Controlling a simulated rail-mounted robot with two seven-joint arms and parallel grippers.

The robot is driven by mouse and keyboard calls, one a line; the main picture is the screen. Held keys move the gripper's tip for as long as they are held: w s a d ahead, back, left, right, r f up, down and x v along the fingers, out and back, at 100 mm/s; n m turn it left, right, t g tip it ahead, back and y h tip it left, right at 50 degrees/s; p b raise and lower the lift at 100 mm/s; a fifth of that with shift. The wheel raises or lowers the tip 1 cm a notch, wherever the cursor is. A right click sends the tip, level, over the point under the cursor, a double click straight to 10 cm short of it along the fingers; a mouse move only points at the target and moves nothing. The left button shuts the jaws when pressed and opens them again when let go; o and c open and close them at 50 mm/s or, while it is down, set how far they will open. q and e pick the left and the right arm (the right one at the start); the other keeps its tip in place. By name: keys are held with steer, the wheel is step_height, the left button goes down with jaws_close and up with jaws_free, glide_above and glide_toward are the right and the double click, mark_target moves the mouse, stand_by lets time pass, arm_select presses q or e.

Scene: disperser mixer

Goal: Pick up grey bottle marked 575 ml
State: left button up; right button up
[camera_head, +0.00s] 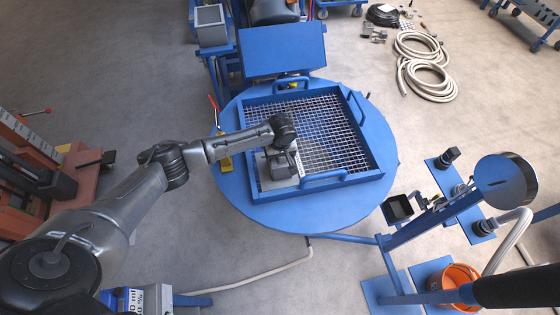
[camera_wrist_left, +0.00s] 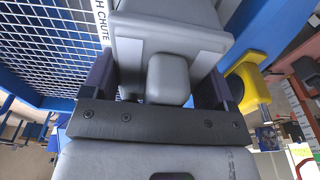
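In the head view a grey bottle (camera_head: 280,167) is at the left side of the mesh tray (camera_head: 376,151), under my left gripper (camera_head: 284,146). In the left wrist view the grey bottle (camera_wrist_left: 170,22) fills the top middle, with its rounded grey neck or cap (camera_wrist_left: 168,78) toward the palm. The dark fingers of my left gripper (camera_wrist_left: 157,88) stand on both sides of it. Their tips are partly hidden, so I cannot tell whether they press on it. No 575 ml marking is legible. My right gripper is not in view.
The tray has raised blue walls and loop handles, and sits on a round blue table (camera_head: 385,125). A yellow part (camera_head: 225,163) is at the table's left edge. An orange bucket (camera_head: 452,283) and blue stand are at right. Coiled hoses (camera_head: 425,70) lie on the floor.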

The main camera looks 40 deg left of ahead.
arm_select(q)
steer(key=c, duration=0.5)
steer(key=shift+r, duration=0.1)
